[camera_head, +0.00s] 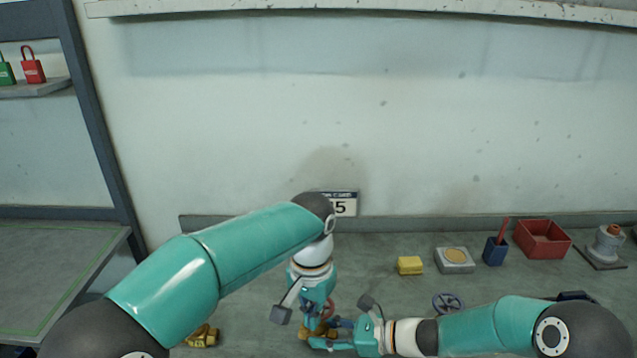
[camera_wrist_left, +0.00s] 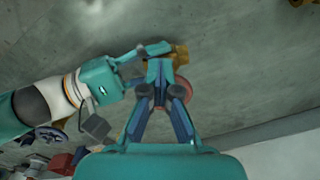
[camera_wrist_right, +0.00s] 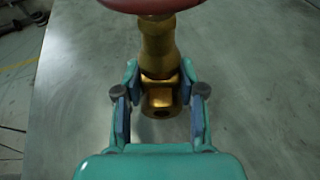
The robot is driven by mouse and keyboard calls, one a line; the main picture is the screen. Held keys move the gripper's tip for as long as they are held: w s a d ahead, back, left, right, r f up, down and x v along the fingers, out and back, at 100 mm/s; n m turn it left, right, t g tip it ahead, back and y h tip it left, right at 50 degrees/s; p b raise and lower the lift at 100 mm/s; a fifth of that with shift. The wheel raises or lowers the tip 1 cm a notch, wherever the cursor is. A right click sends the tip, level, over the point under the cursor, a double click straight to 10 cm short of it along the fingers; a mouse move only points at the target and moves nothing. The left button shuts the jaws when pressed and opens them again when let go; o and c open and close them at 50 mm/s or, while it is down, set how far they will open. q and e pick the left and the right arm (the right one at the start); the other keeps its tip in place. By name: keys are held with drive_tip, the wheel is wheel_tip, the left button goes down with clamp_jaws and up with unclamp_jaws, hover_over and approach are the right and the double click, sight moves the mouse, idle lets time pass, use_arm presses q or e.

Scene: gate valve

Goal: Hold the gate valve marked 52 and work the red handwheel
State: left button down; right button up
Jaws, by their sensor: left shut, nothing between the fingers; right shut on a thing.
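A brass gate valve (camera_wrist_right: 158,50) stands between the fingers of my right gripper (camera_wrist_right: 160,112), which is shut on its lower body. Its red handwheel (camera_wrist_right: 150,5) shows at the top of the right wrist view. In the head view the valve is mostly hidden by my grippers, and part of the red handwheel (camera_head: 329,307) shows. My left gripper (camera_wrist_left: 160,72) is shut with nothing in it, close over the red handwheel (camera_wrist_left: 187,84). I cannot tell whether it touches the wheel. No 52 mark is readable on the valve.
Another brass piece (camera_head: 203,336) lies to the left. A dark blue handwheel (camera_head: 448,302), yellow block (camera_head: 410,265), grey box (camera_head: 455,266), blue cup (camera_head: 495,254) and red bin (camera_head: 542,247) are to the right. A wall (camera_head: 400,120) stands behind. Both arms are close together.

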use_arm(q)
drive_tip(key=shift+s+f, duration=0.15)
drive_tip(key=shift+f, duration=0.5)
drive_tip(key=shift+w+a, duration=0.35)
drive_tip(key=shift+a, duration=0.15)
drive_tip(key=shift+w+a, duration=0.2)
drive_tip(key=shift+a, duration=0.1)
drive_tip(key=shift+w+a, duration=0.1)
drive_tip(key=shift+w+a+r, duration=0.1)
drive_tip(key=shift+w, duration=0.15)
drive_tip(key=shift+r, duration=0.1)
idle(0.4)
